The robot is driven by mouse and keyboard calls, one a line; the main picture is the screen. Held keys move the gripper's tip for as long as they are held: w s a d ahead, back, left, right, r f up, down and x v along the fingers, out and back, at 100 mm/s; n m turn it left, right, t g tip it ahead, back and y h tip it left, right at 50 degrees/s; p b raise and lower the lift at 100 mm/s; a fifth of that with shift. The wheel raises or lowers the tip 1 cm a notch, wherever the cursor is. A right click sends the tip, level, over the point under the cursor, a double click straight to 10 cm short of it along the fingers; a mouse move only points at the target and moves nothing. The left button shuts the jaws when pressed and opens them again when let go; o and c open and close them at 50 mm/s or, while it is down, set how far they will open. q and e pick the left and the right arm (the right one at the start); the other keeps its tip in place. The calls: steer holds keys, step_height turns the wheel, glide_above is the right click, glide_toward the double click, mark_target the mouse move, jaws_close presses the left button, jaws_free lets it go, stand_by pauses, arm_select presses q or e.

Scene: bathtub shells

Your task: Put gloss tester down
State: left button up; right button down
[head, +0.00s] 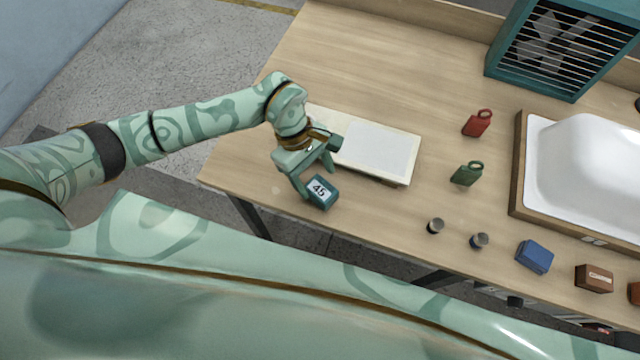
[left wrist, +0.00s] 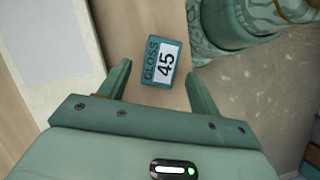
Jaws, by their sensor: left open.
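The gloss tester (head: 321,192) is a small teal block with a white display reading 45. It rests on the wooden table near the table's front left edge. In the left wrist view the gloss tester (left wrist: 161,63) lies between and just beyond the fingertips, with the word above its number partly legible as "CLOSS". My left gripper (head: 318,175) is open around it, and gaps show between the fingers and the block in the left wrist view (left wrist: 158,78). My right gripper is not in view.
A white panel (head: 378,148) lies right behind the gripper. A white tub shell (head: 590,165) sits in a wooden frame. Bare table lies right of the tester.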

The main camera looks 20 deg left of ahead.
arm_select(q)
steer(key=v, duration=0.7)
stand_by(0.3)
steer(key=shift+s, duration=0.15)
